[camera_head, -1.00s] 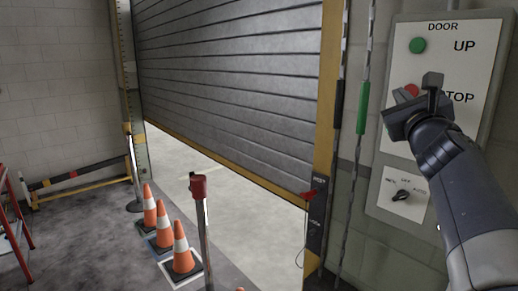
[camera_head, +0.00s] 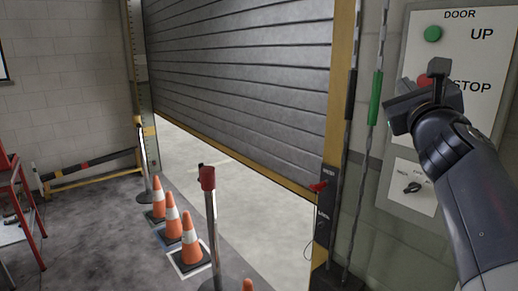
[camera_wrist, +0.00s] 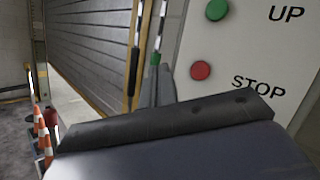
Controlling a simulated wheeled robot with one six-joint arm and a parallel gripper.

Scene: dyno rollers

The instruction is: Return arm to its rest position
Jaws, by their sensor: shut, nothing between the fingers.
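My gripper (camera_head: 425,97) is in the right part of the head view, on my raised dark arm. It is shut and empty, in front of the white door control panel (camera_head: 464,120). In the head view it partly covers the red STOP button (camera_head: 423,82). The green UP button (camera_head: 432,34) is clear above it. In the wrist view the dark gripper body fills the bottom, with the red button (camera_wrist: 201,70) and green button (camera_wrist: 216,9) beyond it. I cannot tell the exact gap between gripper and panel.
The grey roller door (camera_head: 240,90) is partly raised, with bright floor under it. A red-topped post (camera_head: 208,179) and several orange cones (camera_head: 191,240) stand on the left. A red ladder-like frame (camera_head: 22,205) is at the far left. Hanging cords with a green grip (camera_head: 375,98) are beside the panel.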

